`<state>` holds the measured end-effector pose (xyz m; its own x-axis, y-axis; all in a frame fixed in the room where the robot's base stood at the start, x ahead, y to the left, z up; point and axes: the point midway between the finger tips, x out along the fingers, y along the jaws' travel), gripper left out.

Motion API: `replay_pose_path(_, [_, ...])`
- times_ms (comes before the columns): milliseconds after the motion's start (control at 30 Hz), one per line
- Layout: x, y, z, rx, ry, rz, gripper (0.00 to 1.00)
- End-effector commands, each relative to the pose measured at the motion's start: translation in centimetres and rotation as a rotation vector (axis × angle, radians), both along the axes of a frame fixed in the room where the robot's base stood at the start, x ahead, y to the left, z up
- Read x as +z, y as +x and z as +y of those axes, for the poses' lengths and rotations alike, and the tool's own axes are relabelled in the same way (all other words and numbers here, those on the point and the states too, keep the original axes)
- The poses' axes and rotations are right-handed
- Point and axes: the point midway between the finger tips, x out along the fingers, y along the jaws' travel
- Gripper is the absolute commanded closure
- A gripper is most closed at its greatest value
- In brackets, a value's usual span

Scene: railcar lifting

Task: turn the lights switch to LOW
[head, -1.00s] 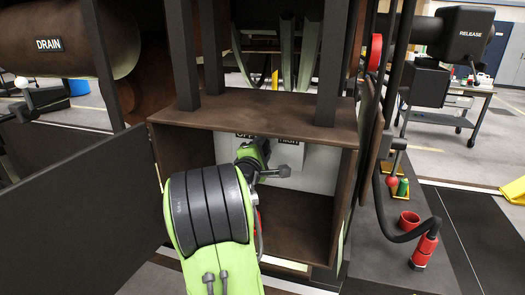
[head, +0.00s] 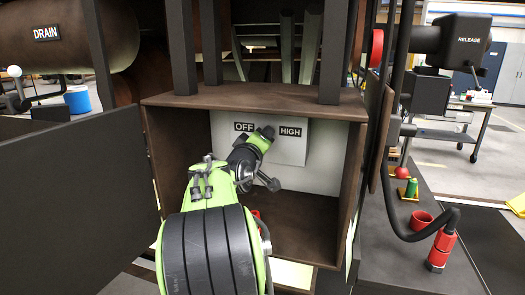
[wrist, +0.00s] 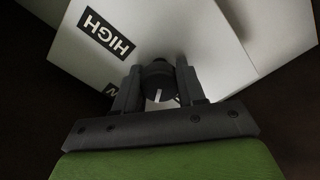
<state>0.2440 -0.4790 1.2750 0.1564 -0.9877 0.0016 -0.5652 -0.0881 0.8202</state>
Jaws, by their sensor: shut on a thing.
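The lights switch (wrist: 157,78) is a dark round knob with a white pointer line, on a light grey panel (head: 293,150) inside an open brown box. In the wrist view the two fingers of my gripper (wrist: 158,72) are on either side of the knob, shut on it. The white line shows on the lower part of the knob. A HIGH label (wrist: 106,34) is at upper left, and a partly hidden label ending in W (wrist: 111,89) is beside the left finger. In the head view the OFF label (head: 244,127) is readable; my arm hides the knob.
The brown box (head: 250,100) has walls on both sides and a top edge close around my arm. A dark door panel (head: 75,175) stands open at left. A red-ended hose (head: 441,248) and a red cup (head: 416,219) are at right.

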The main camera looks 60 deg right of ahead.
Motion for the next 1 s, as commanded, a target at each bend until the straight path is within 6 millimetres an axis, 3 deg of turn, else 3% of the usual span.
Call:
replay_pose_path(500, [-0.55, 0.02, 0.0, -0.001, 0.071, -0.412, 0.91])
replay_pose_path(1000, [-0.46, 0.03, -0.03, -0.004, 0.099, -0.555, 0.91])
